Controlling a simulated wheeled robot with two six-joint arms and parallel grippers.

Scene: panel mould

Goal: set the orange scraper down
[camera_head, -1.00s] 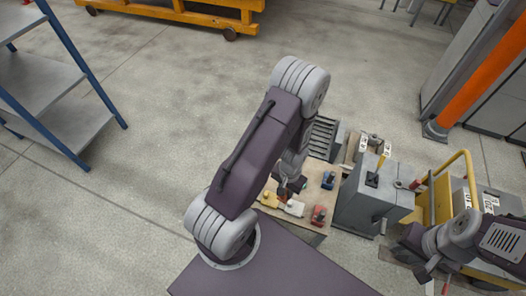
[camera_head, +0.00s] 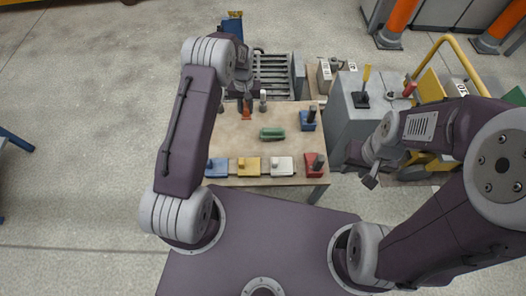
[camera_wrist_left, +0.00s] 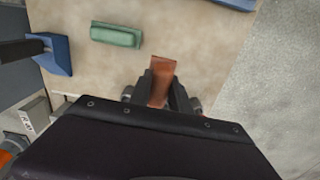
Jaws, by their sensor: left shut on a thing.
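The orange scraper (camera_head: 246,114) is at the far left part of the tan work board (camera_head: 235,140). My left gripper (camera_head: 246,102) is shut on it, partly hidden by my arm in the head view. In the left wrist view the orange scraper (camera_wrist_left: 162,78) sticks out between the dark fingers of my left gripper (camera_wrist_left: 160,95), over the board. Whether the scraper touches the board is unclear. My right gripper (camera_head: 371,181) hangs right of the board, away from the scraper; its jaws are too small to read.
A green block (camera_head: 272,133) lies mid-board. A blue block with a black handle (camera_head: 308,120) is at the right edge. Blue, yellow, white and red blocks (camera_head: 314,165) line the front edge. A metal rack (camera_head: 271,75) stands behind, a grey cabinet (camera_head: 350,125) to the right.

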